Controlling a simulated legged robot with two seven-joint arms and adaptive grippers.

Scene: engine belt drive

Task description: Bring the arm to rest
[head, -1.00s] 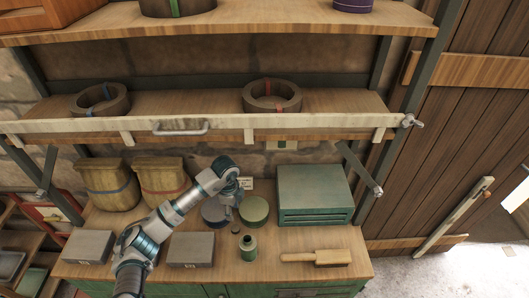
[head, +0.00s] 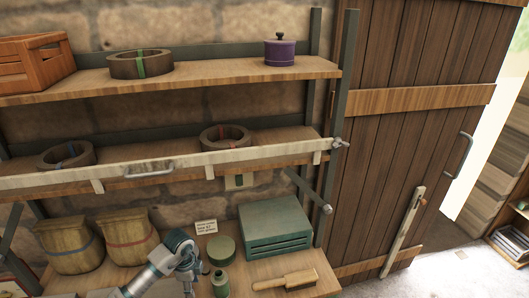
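My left arm comes in from the bottom left, over the workbench (head: 325,274). My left gripper (head: 190,278) points down at the bench's near part, left of a green round tin (head: 221,251) and a green bottle (head: 220,284). The wrist and the frame's lower edge cover much of it. Its fingers are too small and dark to tell open from shut, and I see nothing held in it. My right arm and gripper are not in view.
Two sacks (head: 68,244) stand at the bench's left. A green slatted box (head: 275,228) and a wooden brush (head: 285,281) are at the right. A pale bar (head: 150,171) crosses the lower shelf above the arm. A plank door (head: 410,130) is at the right.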

